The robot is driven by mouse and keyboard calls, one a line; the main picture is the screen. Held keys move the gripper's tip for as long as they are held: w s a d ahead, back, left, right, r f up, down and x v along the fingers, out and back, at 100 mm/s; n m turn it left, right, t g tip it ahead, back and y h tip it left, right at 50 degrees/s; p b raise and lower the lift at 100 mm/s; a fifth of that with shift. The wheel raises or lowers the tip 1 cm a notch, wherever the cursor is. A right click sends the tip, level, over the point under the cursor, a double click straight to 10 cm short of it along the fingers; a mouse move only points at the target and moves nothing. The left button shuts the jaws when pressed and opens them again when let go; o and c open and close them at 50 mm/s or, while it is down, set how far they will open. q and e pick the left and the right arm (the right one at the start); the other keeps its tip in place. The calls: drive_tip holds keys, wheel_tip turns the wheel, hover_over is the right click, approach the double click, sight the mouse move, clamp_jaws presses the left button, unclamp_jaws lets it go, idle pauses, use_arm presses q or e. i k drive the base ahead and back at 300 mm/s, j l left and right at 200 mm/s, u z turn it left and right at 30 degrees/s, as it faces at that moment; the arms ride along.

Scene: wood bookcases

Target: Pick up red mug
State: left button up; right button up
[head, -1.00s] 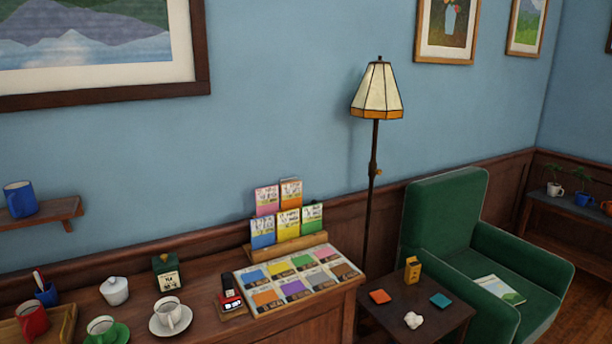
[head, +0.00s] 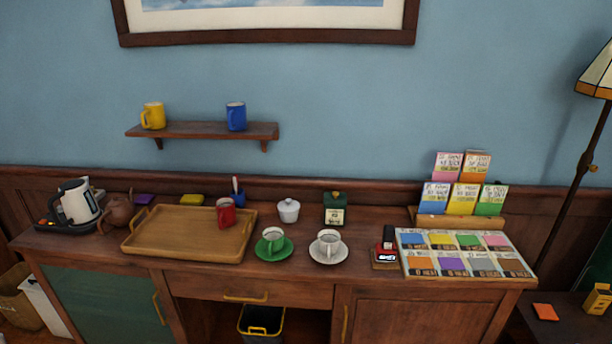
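The red mug (head: 226,213) stands upright at the right end of a wooden tray (head: 165,249) on top of the sideboard (head: 300,284). A small blue cup (head: 238,198) with something sticking out of it stands just behind it. Neither of my grippers shows in the head view.
A green cup and saucer (head: 273,246), a white cup and saucer (head: 328,249) and a white lidded pot (head: 288,210) stand right of the tray. A teapot (head: 117,211) and a kettle (head: 77,202) stand to its left. A shelf (head: 200,131) with two mugs hangs above. The tray's left part is empty.

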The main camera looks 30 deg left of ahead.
sight(225, 217)
drive_tip(key=u, duration=1.6)
drive_tip(key=i+j, duration=0.1)
drive_tip(key=i, duration=0.45)
drive_tip(key=i+j+u, duration=0.1)
drive_tip(key=i, duration=0.45)
